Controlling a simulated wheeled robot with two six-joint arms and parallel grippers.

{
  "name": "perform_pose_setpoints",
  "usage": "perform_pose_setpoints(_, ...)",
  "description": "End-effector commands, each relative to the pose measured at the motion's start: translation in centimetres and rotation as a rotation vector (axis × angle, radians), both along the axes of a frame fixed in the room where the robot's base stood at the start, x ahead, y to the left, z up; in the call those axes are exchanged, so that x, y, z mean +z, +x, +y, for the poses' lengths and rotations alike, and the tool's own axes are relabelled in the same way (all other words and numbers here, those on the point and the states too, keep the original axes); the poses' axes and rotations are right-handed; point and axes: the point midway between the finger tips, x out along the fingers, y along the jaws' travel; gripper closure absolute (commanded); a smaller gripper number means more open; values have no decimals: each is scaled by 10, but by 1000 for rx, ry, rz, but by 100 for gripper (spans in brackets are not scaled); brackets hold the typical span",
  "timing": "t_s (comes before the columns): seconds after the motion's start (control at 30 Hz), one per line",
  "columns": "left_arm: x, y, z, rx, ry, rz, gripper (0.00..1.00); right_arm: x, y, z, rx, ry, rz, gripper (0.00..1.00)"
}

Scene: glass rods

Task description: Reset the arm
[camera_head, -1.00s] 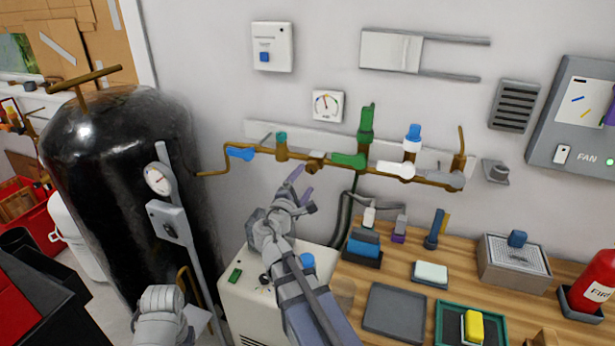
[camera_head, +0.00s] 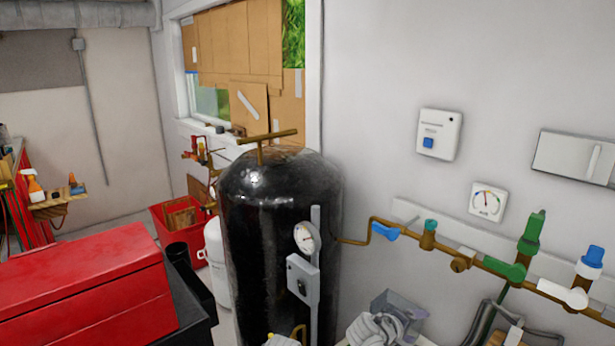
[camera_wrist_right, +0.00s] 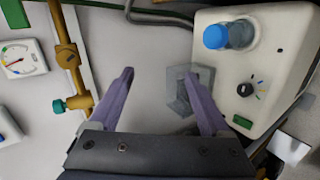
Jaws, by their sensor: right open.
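My right gripper (camera_head: 398,305) shows at the bottom edge of the head view, below the brass pipe and right of the black tank. In the right wrist view the right gripper (camera_wrist_right: 158,80) has its two purple fingers spread apart, with nothing between them but pale wall and a grey fitting behind. My left gripper cannot be made out in the head view.
A black tank (camera_head: 265,230) stands close left of my right gripper. A brass pipe (camera_head: 465,262) with coloured valves runs along the wall. A white box with a blue cap (camera_wrist_right: 216,37) is near the right finger. A red chest (camera_head: 85,290) is at left.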

Motion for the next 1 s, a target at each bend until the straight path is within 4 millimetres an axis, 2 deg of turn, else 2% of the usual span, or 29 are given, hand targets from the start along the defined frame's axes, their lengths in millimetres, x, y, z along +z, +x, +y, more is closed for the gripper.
perform_pose_setpoints(0.03, 7, 0, 0, 0, 0, 0, 100, -15, -16, 27, -28, 120, 34, 19)
perform_pose_setpoints(0.1, 11, 0, 0, 0, 0, 0, 100, -38, -40, 65, -75, 284, 99, 19)
perform_pose_setpoints(0.2, 16, 0, 0, 0, 0, 0, 100, -62, -75, 116, -132, 475, 210, 19)
perform_pose_setpoints(0.3, 19, 0, 0, 0, 0, 0, 100, -75, -108, 159, -173, 615, 318, 19)
perform_pose_setpoints(0.4, 22, 0, 0, 0, 0, 0, 100, -80, -134, 191, -200, 709, 408, 19)
perform_pose_setpoints(0.5, 23, 0, 0, 0, 0, 0, 100, -81, -151, 210, -216, 763, 470, 19)
perform_pose_setpoints(0.6, 23, 0, 0, 0, 0, 0, 100, -82, -159, 219, -224, 790, 501, 19)
perform_pose_setpoints(1.0, 23, 0, 0, 0, 0, 0, 100, -82, -160, 220, -225, 795, 506, 19)
